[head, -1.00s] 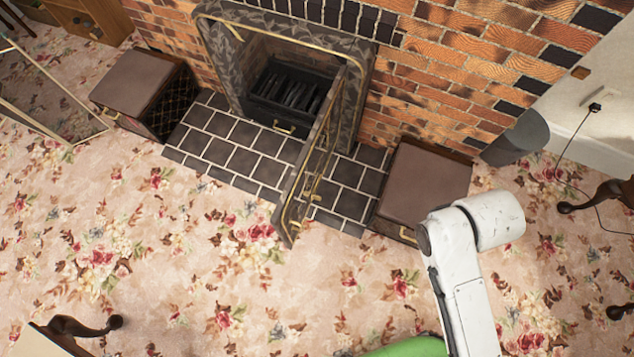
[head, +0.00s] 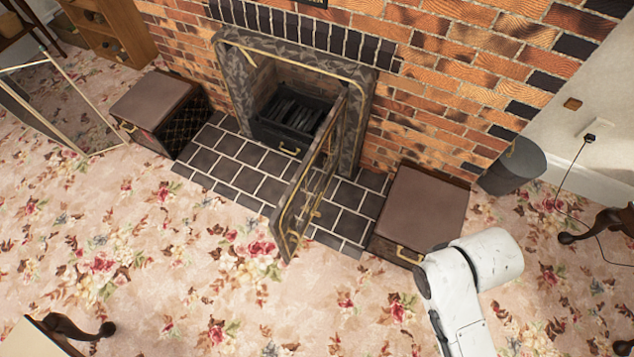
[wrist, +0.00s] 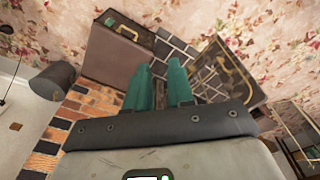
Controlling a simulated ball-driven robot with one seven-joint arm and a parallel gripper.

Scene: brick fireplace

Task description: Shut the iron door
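The iron door (head: 312,190) of the fireplace stands swung wide open, hinged on the right side of the opening and jutting out over the tiled hearth. It has gold trim and a gold handle. The fireplace opening (head: 290,112) with its dark grate is uncovered. In the wrist view the door (wrist: 240,68) shows right of my gripper (wrist: 160,68). My gripper's two teal fingers are apart with nothing seen between them, and they do not appear to touch the door. In the head view my white arm is at the lower right; the gripper is out of frame there.
A brown box (head: 424,205) stands right of the hearth, close to my arm. Another box (head: 155,105) stands to the left. A grey bin (head: 514,168) is by the right wall. A mirror (head: 65,105) stands far left. The flowered carpet (head: 180,270) in front is mostly clear.

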